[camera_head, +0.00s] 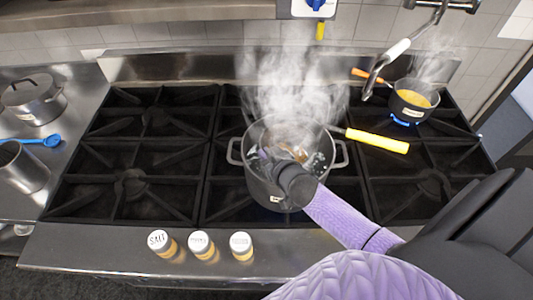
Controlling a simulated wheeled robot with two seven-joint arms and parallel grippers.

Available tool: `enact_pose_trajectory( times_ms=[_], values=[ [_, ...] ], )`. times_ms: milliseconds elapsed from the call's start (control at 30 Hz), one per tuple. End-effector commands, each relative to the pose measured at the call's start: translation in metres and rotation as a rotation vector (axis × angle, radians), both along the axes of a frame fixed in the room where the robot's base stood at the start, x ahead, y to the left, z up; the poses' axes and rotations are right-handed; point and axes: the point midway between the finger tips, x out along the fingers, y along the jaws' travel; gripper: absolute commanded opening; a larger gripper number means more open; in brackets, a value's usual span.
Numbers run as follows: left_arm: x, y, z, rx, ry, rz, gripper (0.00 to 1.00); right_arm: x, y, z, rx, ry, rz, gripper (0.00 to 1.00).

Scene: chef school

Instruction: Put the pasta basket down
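A large steel pot (262,190) stands on the middle of the stove, steaming. A yellow handle (377,140) with a short metal stem sticks out over the pot's right rim. It appears to belong to the pasta basket, whose body is mostly hidden by steam and my arm. My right arm comes in from the lower right, and my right gripper (268,156) is over or in the pot's opening, apart from the yellow handle. Its fingers are too small and blurred to tell open from shut. My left gripper is out of view.
A small steaming saucepan (413,102) with orange contents sits on a lit burner at the back right, below a faucet (388,65). Several burner grates are empty at left. Three spice jars (202,246) stand on the front ledge. A lidded pot (33,99) is far left.

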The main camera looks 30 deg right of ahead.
Motion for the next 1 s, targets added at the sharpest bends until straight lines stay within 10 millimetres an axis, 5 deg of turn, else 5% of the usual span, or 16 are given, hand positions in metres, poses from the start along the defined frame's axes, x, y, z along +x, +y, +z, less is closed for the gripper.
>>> enact_pose_trajectory(
  times_ms=[467, 500, 633, 1000],
  values=[
    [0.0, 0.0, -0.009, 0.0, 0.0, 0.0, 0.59, 0.0, 0.0, -0.012, 0.0, 0.0, 0.0, 0.0],
    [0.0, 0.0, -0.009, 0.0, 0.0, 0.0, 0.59, 0.0, 0.0, -0.012, 0.0, 0.001, 0.0, 0.14],
    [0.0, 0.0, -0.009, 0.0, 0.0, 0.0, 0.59, 0.0, 0.0, -0.012, 0.0, 0.002, 0.0, 0.41],
    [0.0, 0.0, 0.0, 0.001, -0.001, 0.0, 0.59, 0.0, 0.0, -0.001, -0.002, 0.0, 0.001, 0.41]
  ],
)
